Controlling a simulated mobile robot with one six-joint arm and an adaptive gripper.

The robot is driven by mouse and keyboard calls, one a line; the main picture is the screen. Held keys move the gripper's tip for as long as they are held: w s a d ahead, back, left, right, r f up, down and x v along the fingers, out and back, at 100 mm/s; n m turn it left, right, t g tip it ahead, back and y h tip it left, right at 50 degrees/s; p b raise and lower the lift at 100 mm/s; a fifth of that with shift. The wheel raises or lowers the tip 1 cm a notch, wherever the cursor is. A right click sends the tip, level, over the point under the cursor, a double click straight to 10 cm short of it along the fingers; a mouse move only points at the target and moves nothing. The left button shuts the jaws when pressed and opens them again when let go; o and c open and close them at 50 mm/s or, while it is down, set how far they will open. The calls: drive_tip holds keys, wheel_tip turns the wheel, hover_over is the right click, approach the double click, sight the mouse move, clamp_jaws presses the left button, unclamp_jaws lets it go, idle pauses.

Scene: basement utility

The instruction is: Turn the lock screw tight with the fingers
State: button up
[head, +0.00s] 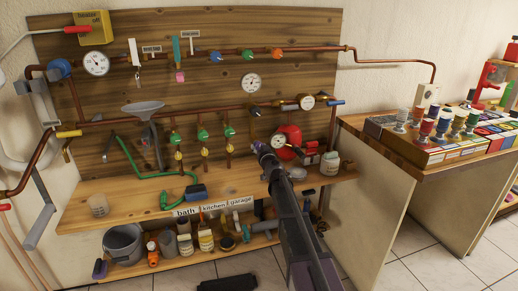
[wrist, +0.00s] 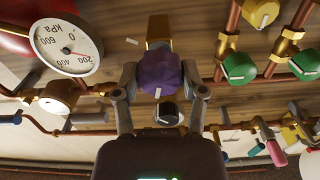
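In the wrist view a ridged purple knob (wrist: 160,72) sits at the front of a brass fitting (wrist: 159,30); it looks like the lock screw, though no label shows. My gripper (wrist: 159,78) has one finger on each side of the purple knob. The fingers are spread about as wide as the knob, and I cannot tell whether they touch it. In the head view my gripper (head: 262,150) is at the lower right of the wooden board, and my arm hides the purple knob there.
A black knob (wrist: 167,112) is close below the purple knob in the wrist view. A kPa gauge (wrist: 66,46) is at the left, green knobs (wrist: 238,68) at the right. In the head view a red tank (head: 289,136) stands beside my gripper, above the wooden bench (head: 130,207).

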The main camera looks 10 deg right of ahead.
drive_tip(key=shift+c, duration=1.1)
drive_tip(key=shift+m, duration=0.4)
drive_tip(key=m, duration=0.9)
drive_tip(key=shift+m, duration=0.4)
drive_tip(key=m, duration=0.5)
drive_tip(key=shift+w+m, duration=0.1)
drive_tip(key=shift+m, duration=0.2)
drive_tip(key=m, duration=0.5)
